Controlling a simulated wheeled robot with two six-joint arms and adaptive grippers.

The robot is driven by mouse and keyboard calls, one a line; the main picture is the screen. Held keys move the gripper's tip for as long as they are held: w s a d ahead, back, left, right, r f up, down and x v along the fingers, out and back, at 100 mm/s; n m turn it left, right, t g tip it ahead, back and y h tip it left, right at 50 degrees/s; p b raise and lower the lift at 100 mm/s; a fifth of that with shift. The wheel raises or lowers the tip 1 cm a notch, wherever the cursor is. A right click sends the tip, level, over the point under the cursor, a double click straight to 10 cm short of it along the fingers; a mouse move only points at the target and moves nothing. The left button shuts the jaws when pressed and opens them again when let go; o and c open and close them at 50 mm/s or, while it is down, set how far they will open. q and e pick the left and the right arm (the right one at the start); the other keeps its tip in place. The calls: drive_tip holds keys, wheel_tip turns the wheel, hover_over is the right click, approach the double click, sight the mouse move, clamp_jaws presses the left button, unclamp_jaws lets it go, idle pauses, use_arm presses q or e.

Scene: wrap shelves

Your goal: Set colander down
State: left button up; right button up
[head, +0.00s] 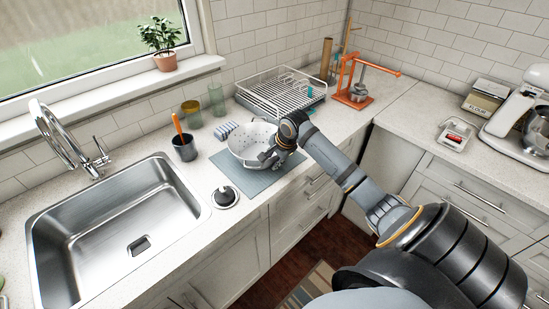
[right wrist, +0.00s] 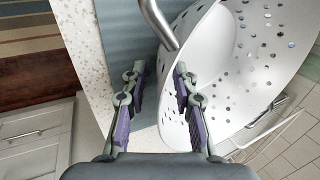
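The white perforated colander (head: 243,148) sits on the blue-grey mat (head: 248,184) on the counter, right of the sink. Its bowl fills much of the right wrist view (right wrist: 245,55), with a metal handle (right wrist: 158,24) at its near side. My right gripper (head: 268,157) is at the colander's right side. In the right wrist view its two fingers (right wrist: 158,88) stand apart, with the mat and the colander's edge showing between them. My left gripper is out of view.
A wire dish rack (head: 282,92) stands behind the colander. A dark cup with an orange-handled tool (head: 184,149) and glasses (head: 216,100) stand to the left. The sink (head: 125,225) is further left.

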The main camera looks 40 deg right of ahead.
drive_tip(key=v, duration=1.2)
